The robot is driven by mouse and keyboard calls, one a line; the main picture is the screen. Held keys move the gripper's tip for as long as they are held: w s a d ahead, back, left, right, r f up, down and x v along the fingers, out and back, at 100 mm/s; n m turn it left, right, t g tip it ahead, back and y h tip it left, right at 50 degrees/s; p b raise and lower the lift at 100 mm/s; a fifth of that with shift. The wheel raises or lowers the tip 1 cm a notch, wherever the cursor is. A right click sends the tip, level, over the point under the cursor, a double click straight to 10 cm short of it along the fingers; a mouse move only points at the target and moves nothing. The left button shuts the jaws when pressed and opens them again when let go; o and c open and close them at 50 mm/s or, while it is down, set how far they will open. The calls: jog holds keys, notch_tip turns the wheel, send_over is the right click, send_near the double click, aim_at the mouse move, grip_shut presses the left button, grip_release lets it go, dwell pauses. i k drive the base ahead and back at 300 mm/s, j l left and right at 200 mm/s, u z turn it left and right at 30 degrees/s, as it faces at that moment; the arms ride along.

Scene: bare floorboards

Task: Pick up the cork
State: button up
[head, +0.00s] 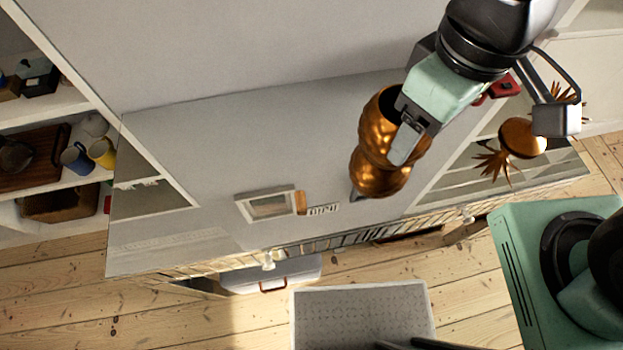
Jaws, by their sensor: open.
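A small tan-brown piece that looks like the cork (300,202) stands on the pale cabinet top (215,150), against the right end of a small framed object. My gripper (406,143) is up and to the right of it, clearly apart from it. The gripper is open, with one grey finger plainly visible in front of a shiny copper-coloured vase (375,160). The other finger is mostly hidden. I cannot tell whether the gripper touches the vase.
The framed object (268,205) lies left of the cork, and a small patterned piece (323,210) lies right of it. A spiky gold ornament (522,138) is at the right. Shelves with mugs (102,152) are at the left. The cabinet top left of the vase is mostly clear.

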aim_at(300, 197)
jog(key=u, duration=0.8)
jog(key=j+z, duration=0.25)
jog(key=j, duration=0.15)
jog(key=k+j+z, duration=0.1)
jog(key=j+z, duration=0.2)
jog(key=k+j+z, duration=0.25)
jog(key=j, duration=0.25)
jog(key=j+z, duration=0.25)
jog(key=j, duration=0.15)
jog(key=k, duration=0.05)
